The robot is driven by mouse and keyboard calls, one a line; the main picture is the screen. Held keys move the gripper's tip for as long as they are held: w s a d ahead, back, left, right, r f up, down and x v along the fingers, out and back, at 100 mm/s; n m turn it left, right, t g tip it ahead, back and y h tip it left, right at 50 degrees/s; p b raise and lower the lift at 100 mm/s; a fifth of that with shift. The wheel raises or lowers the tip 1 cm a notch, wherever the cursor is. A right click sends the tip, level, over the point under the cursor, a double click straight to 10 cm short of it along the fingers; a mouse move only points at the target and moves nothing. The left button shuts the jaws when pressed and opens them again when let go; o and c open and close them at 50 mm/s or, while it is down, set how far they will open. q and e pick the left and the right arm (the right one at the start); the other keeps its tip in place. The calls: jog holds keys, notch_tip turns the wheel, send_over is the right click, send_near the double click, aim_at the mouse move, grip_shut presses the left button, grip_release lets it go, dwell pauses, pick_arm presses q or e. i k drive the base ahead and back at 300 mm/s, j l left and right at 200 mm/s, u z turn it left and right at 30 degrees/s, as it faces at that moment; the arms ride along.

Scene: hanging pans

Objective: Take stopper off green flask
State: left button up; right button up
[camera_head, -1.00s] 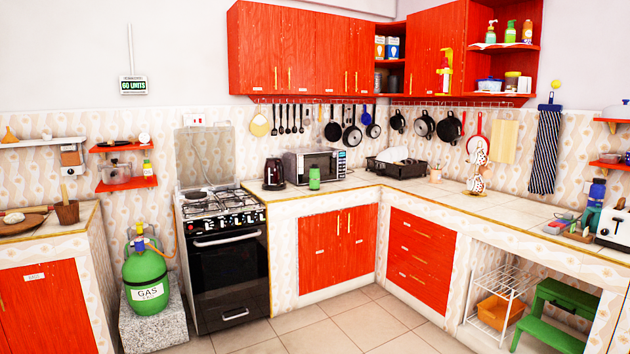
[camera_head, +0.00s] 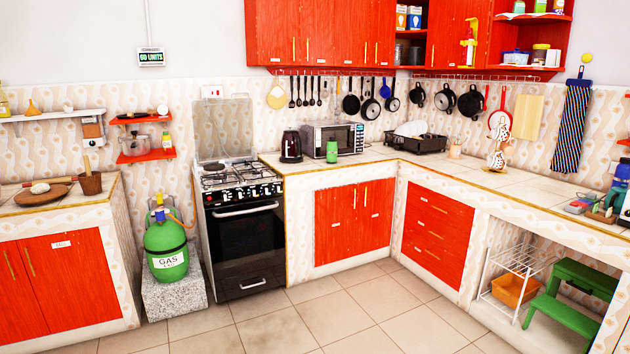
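A small green flask (camera_head: 332,151) stands upright on the counter, in front of the microwave and to the right of the black kettle. Its top looks green too; at this size I cannot make out the stopper as a separate part. Neither of my grippers shows in the head view.
The microwave (camera_head: 334,138) is behind the flask and the kettle (camera_head: 291,146) is to its left. The stove (camera_head: 240,225) stands left of the counter (camera_head: 372,158). A gas cylinder (camera_head: 166,250) sits on a stone block. The tiled floor (camera_head: 330,315) ahead is clear.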

aim_at(332, 147)
jog(key=i, duration=3.2)
jog(key=i+z, duration=0.15)
jog(key=i, duration=0.6)
jog(key=i+j+z, duration=0.15)
jog(key=i, duration=0.55)
